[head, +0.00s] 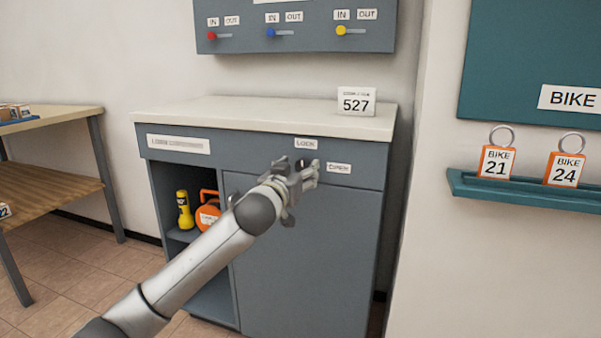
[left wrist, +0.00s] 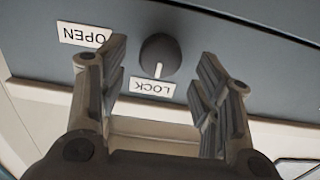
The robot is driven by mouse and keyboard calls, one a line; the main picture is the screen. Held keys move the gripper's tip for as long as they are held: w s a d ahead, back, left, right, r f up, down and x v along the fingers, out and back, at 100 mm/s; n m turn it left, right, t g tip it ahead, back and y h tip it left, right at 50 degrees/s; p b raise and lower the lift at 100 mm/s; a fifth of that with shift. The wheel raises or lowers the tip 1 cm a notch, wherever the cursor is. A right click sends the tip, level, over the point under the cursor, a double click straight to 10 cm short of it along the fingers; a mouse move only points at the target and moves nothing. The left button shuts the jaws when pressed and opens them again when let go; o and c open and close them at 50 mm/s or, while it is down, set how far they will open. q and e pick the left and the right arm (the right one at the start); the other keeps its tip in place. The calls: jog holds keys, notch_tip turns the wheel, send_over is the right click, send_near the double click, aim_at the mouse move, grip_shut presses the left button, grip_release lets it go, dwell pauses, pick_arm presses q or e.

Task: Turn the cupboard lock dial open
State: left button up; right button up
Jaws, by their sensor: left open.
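The cupboard (head: 305,255) is grey with a pale top. Its lock dial (left wrist: 160,54) is a dark round knob between my left gripper's fingers in the left wrist view. The dial's white mark points at the LOCK label (left wrist: 152,87), which reads upside down there. The OPEN label (left wrist: 84,35) lies to the upper left in that view. In the head view my left gripper (head: 306,174) is in front of the cupboard's upper panel, between the LOCK label (head: 306,144) and the OPEN label (head: 339,168), and largely hides the dial. The gripper is open and empty; contact with the dial cannot be told.
A 527 card (head: 356,101) stands on the cupboard top. A wooden table (head: 60,120) is at left; a teal ledge (head: 530,192) with bike tags is at right.

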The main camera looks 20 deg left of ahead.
pick_arm(q)
jog(key=shift+w, duration=0.95)
jog(key=shift+c, duration=0.2)
jog(key=c, duration=1)
